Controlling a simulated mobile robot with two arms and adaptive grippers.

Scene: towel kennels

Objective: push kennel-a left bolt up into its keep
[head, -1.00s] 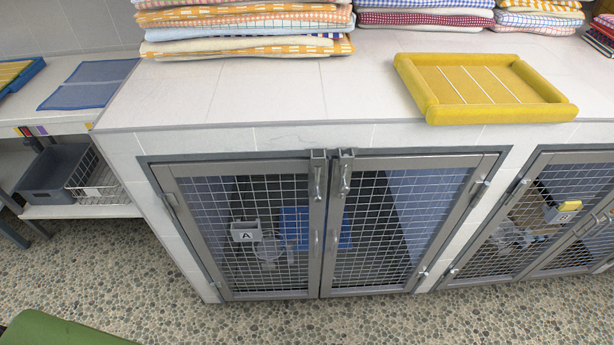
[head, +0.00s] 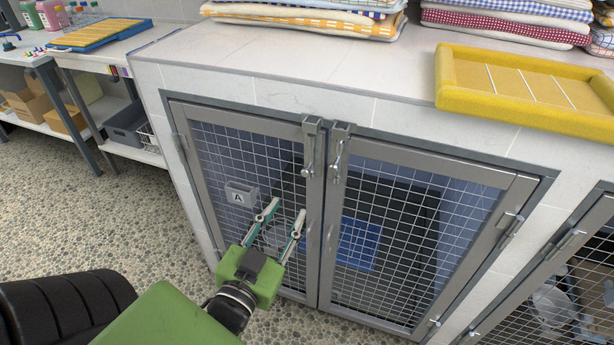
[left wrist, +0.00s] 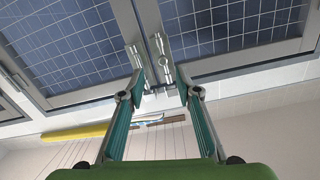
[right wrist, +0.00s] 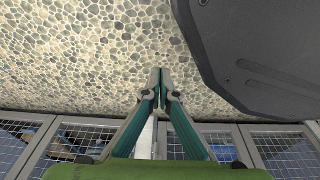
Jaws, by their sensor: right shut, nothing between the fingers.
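Kennel A (head: 325,230) has two shut grey mesh doors, with a label plate "A" (head: 240,195) seen at the left door. Its left bolt (head: 308,165) is a metal rod near the top of the left door's inner edge, below a keep bracket (head: 312,123). The matching right bolt (head: 337,160) is beside it. I cannot tell how far the left bolt reaches into its keep. My left gripper (head: 288,207) is open and empty, below the left bolt in the head view. The left wrist view shows both bolts beyond its fingers (left wrist: 160,80). My right gripper (right wrist: 160,85) is shut and empty, over the floor.
A yellow padded tray (head: 525,85) and folded towels (head: 310,30) lie on the counter above the kennels. Another kennel (head: 590,265) stands at the right. A side table (head: 75,50) with a lower shelf stands at the left. The pebbled floor (head: 90,220) is open.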

